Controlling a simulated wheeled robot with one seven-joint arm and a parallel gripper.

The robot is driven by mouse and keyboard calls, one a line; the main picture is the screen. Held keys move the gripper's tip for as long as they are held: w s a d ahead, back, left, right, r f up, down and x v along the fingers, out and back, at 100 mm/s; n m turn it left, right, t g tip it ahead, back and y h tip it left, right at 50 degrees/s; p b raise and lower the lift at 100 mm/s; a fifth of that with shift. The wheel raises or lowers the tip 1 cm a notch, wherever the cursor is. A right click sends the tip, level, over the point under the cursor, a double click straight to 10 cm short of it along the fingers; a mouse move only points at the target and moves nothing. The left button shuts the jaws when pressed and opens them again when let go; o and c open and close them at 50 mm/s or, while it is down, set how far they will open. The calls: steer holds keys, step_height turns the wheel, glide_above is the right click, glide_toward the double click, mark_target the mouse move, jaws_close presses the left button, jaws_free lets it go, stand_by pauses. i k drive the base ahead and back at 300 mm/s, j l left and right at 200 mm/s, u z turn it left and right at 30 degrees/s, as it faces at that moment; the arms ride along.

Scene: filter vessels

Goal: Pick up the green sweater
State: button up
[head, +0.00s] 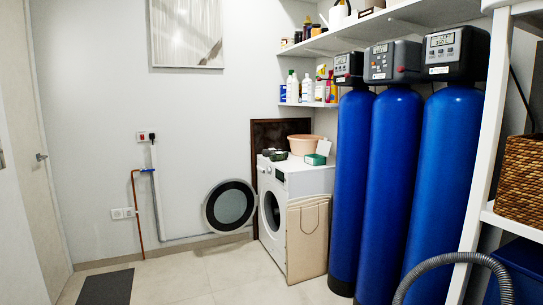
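I cannot make out a green sweater in the head view. A small green and white item (316,159) lies on top of the white washing machine (300,182), and it looks more like a box than cloth. The machine's round door (230,206) stands open to the left. The drum opening (271,211) faces left, and I cannot tell what is inside. My gripper is not in view.
A peach basin (304,144) and small dark items (278,155) sit on the machine. The tiled floor (190,278) is mostly clear.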

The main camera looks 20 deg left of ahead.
mark_target(277, 157)
steer(key=u, duration=0.35)
steer(key=i+j+u, duration=0.15)
steer(key=i+u, duration=0.25)
steer(key=i+j+u, duration=0.1)
steer(key=i+u, duration=0.3)
steer(key=i, duration=3.75)
steer(key=i+z, duration=0.25)
steer(key=z, duration=0.15)
steer(key=i+j+z, duration=0.1)
steer(key=i+z, duration=0.15)
steer(key=z, duration=0.15)
steer(key=i+j+z, duration=0.15)
steer(key=z, duration=0.25)
steer(key=i, duration=0.05)
